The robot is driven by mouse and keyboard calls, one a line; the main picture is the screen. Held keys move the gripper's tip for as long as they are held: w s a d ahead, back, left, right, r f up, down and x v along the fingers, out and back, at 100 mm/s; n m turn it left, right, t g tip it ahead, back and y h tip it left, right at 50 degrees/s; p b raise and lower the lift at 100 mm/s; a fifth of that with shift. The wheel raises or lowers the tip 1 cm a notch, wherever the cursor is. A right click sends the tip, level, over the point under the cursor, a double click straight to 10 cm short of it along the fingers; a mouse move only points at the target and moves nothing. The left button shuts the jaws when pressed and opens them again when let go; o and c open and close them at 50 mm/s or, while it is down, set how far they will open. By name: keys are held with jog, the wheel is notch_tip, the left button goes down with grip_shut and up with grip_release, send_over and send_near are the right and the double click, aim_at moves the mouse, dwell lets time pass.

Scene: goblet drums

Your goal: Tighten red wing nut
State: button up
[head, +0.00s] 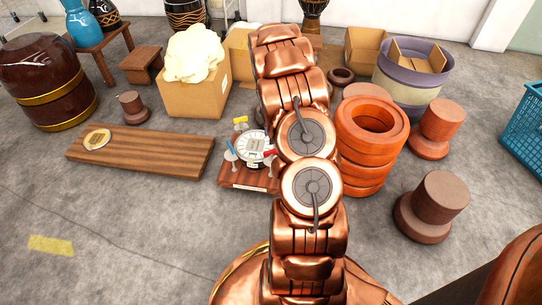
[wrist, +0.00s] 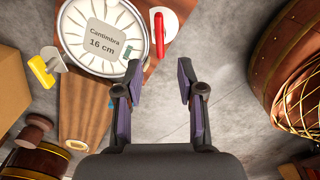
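The red wing nut (head: 268,153) is at the right side of a round white drum head (head: 254,147) mounted on a wooden base (head: 248,181). In the wrist view, the red wing nut (wrist: 159,35) stands over a white disc, above the gap between my fingers. My gripper (wrist: 160,82) is open and empty, apart from the red nut. The drum head (wrist: 98,45) there reads "Cantimbra 16 cm". A yellow wing nut (wrist: 42,70) is at its left. A blue wing nut (head: 231,148) shows in the head view. My arm hides my gripper in the head view.
Stacked orange rings (head: 365,170) and brown spool-shaped pieces (head: 432,205) stand right of my arm. A wooden board (head: 150,158) lies left of the base. A cardboard box (head: 195,98) with cream cloth stands behind. Grey floor is free at the front left.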

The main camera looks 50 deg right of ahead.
jog(key=shift+d+f, duration=0.15)
jog(key=shift+f, duration=0.55)
notch_tip(320, 180, down, 7)
jog(key=b, duration=0.2)
jog(key=shift+f+b, duration=0.15)
jog(key=shift+b, duration=0.25)
grip_shut()
